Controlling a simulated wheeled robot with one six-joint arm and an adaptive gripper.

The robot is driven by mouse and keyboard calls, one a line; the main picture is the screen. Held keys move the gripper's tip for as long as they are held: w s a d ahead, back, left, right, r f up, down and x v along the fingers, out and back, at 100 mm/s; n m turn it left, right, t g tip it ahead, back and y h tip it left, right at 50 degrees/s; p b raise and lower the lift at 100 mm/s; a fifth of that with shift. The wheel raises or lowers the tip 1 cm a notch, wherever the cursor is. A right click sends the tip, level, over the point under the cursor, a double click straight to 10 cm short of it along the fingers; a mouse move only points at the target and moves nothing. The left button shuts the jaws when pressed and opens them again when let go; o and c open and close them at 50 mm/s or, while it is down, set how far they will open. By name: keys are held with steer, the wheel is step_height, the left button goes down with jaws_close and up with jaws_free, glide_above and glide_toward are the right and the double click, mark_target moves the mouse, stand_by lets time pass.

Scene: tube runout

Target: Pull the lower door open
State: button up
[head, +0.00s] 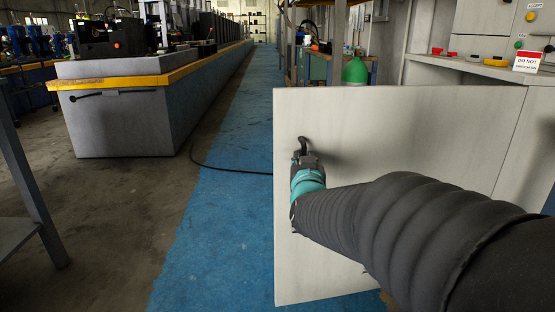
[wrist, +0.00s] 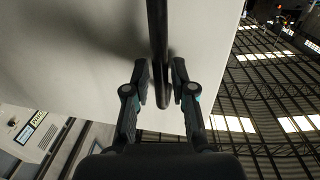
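The lower door (head: 420,125) is a pale flat panel, swung out from the cabinet on the right and standing across the blue walkway. Its dark bar handle (head: 303,145) is near the door's left edge. My gripper (head: 303,158) is at the handle, with my arm reaching in from the right. The door face (wrist: 70,50) fills the upper left there. The door's hinge side is partly hidden by my arm.
A long grey bench (head: 125,125) with a yellow edge stands left of the blue walkway (head: 225,205). A black cable (head: 225,171) crosses the floor to the door. A green bottle (head: 354,71) is behind the door.

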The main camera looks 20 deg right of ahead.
steer(key=v, duration=1.2)
steer(key=s+a+f+n+g+y+p, duration=0.25)
steer(key=s+a+f+g+y, duration=0.35)
steer(key=a+f+g, duration=0.4)
steer(key=s+d+r+n+g+p, duration=0.1)
steer(key=s+d+r+p, duration=0.2)
steer(key=s+r+p, duration=0.4)
steer(key=s+p, duration=0.1)
steer(key=s, duration=0.3)
steer(key=shift+s+d+r+g+h, duration=0.2)
steer(key=shift+s+r+g+h, duration=0.1)
steer(key=shift+s+r+h, duration=0.1)
